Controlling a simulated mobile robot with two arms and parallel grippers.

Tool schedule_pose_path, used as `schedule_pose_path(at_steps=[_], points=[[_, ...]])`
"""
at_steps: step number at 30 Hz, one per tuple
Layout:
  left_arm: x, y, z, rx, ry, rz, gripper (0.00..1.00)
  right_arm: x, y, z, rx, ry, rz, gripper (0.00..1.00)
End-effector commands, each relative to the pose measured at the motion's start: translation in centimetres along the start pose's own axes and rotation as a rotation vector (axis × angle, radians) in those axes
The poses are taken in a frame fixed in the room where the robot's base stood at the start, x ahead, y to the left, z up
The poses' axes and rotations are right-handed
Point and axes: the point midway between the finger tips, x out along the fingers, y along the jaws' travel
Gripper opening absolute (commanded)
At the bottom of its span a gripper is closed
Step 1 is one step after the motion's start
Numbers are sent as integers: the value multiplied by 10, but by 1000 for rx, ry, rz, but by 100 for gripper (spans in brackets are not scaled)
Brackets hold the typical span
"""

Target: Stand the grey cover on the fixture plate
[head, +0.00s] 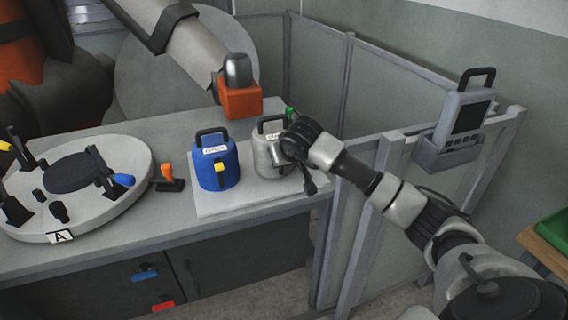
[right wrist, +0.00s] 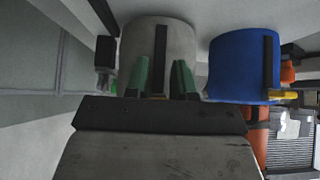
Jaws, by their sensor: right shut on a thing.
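The grey cover (head: 266,155) stands upright on a pale board on the bench, with a black handle and a label on top. My right gripper (head: 286,130) is at its upper right side and hides part of it. In the right wrist view the green fingertips (right wrist: 161,80) are shut on the grey cover's dark handle bar, in front of its body (right wrist: 178,40). The fixture plate, a round grey disc (head: 122,152) marked A, lies at the bench's left. It carries a dark round pad and several black clamps. My left gripper is not in view.
A blue cover (head: 214,172) stands just left of the grey one, also in the right wrist view (right wrist: 235,60). An orange-handled clamp (head: 169,180) stands between plate and board (head: 235,203). A robot arm's orange end (head: 240,100) hangs behind. Fence panels (head: 365,85) flank the bench.

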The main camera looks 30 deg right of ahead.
Motion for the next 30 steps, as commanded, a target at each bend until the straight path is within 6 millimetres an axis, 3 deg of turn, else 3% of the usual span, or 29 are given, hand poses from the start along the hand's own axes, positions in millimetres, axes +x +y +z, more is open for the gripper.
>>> schedule_pose_path(at_steps=[3,13,14,18,30], points=[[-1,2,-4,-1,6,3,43,10,0,9,1,0,-1,0],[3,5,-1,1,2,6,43,13,0,11,0,3,0,0],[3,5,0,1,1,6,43,14,0,11,0,1,0,26],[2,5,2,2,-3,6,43,13,0,11,0,1,0,48],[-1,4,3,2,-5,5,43,6,0,8,0,2,0,50]])
